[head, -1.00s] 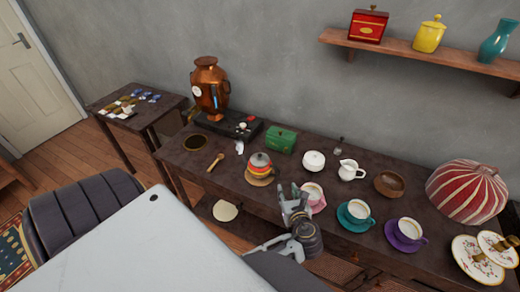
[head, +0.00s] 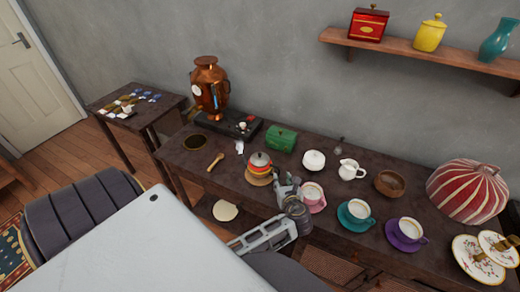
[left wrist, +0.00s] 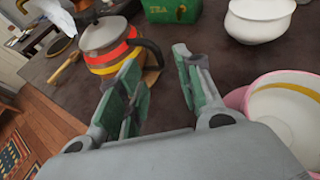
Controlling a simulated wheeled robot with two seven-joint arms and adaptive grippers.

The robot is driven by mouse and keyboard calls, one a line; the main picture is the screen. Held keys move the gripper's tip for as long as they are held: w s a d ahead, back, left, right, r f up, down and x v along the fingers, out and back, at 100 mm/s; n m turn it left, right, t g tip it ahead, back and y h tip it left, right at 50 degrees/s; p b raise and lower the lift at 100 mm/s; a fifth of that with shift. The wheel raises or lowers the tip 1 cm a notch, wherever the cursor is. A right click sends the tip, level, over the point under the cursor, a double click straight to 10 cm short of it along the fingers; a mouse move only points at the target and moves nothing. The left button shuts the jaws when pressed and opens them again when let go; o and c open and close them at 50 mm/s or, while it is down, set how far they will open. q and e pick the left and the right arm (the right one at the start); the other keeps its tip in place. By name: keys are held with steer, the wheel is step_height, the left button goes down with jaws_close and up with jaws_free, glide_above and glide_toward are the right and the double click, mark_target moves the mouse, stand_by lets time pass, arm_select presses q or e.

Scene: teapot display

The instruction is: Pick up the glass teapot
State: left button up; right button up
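The teapot (head: 259,163) has red, orange and yellow bands, a grey lid and a dark handle. It stands upright on a round wooden board (head: 259,179) near the table's front edge. In the left wrist view the teapot (left wrist: 103,49) is ahead and left of centre, its handle towards my fingers. My left gripper (head: 286,182) is just right of the teapot in the head view. The left wrist view shows its green-padded fingers (left wrist: 156,62) apart with nothing between them. The left finger overlaps the teapot's lower side in that view; contact cannot be told. My right gripper is out of view.
A pink cup (head: 312,194) stands close on the right of my left gripper. A green tea box (head: 281,138), white pot (head: 314,160) and creamer (head: 351,169) stand behind. A wooden spoon (head: 216,161) lies left of the teapot. Teal and purple cups are farther right.

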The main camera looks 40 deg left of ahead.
mark_target(279, 174)
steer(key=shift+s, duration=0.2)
arm_select(q)
steer(key=shift+w+a+f, duration=0.15)
steer(key=x, duration=0.3)
steer(key=shift+w+a+f, duration=0.1)
steer(key=shift+a+f, duration=0.05)
steer(key=shift+f, duration=0.05)
steer(key=shift+w+a+f, duration=0.2)
steer(key=shift+w+a, duration=0.15)
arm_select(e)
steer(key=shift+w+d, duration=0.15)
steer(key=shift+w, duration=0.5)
arm_select(q)
steer(key=shift+c, duration=0.2)
